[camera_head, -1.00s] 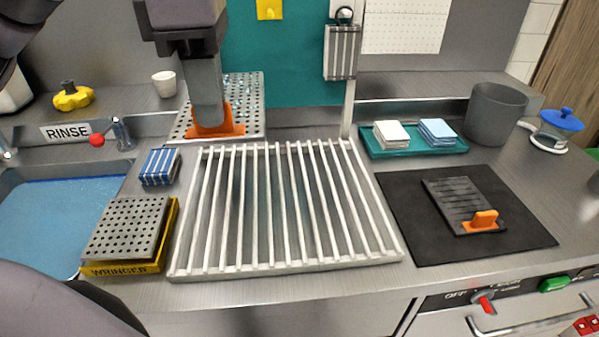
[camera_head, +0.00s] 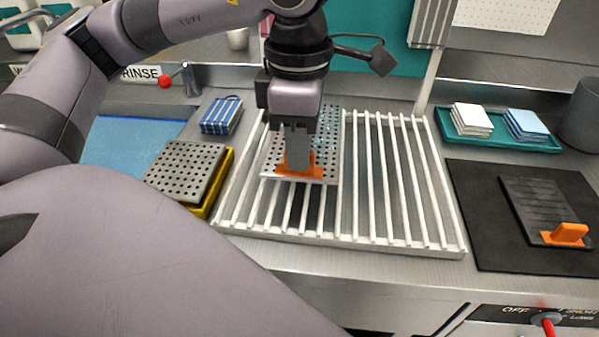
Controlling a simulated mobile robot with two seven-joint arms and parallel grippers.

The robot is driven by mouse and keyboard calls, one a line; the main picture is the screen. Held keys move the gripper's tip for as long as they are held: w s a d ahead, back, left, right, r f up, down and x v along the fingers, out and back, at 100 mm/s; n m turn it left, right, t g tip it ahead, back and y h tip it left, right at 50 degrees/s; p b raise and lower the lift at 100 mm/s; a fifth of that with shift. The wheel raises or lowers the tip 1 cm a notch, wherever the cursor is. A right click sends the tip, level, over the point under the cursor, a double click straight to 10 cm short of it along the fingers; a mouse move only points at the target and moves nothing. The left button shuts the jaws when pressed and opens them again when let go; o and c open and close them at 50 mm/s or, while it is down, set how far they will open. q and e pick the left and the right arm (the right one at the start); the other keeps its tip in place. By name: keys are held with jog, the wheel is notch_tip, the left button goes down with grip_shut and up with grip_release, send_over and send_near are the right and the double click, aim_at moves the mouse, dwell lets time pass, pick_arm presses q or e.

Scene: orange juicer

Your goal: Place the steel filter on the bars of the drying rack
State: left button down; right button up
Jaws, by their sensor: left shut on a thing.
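The steel filter (camera_head: 328,137) is a flat perforated plate with an orange grip tab (camera_head: 313,171) at its near edge. It is over the left half of the white-barred drying rack (camera_head: 372,187), roughly level. Whether it touches the bars or hovers just above them I cannot tell. My left gripper (camera_head: 298,165) points down and is shut on the orange tab. The gripper and wrist hide part of the plate. My right gripper is not in view.
A dark perforated plate (camera_head: 187,168) sits on the yellow wringer left of the rack, with a striped blue sponge (camera_head: 221,116) behind. A teal tray (camera_head: 545,143) and a black mat (camera_head: 487,245) with a slotted plate lie to the right. The rack's right half is clear.

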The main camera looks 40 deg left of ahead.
aim_at(299, 174)
pick_arm(q)
jog(key=shift+f, duration=2.45)
jog(key=shift+f+b, duration=0.3)
jog(key=shift+b, duration=0.15)
jog(key=c, duration=1.2)
grip_release()
jog(key=shift+r, duration=0.1)
jog(key=shift+o, duration=0.2)
jog(key=shift+r, duration=0.15)
notch_tip(299, 174, up, 12)
jog(key=shift+r+p, duration=0.1)
jog(key=shift+p, duration=0.55)
jog(key=shift+s, duration=0.1)
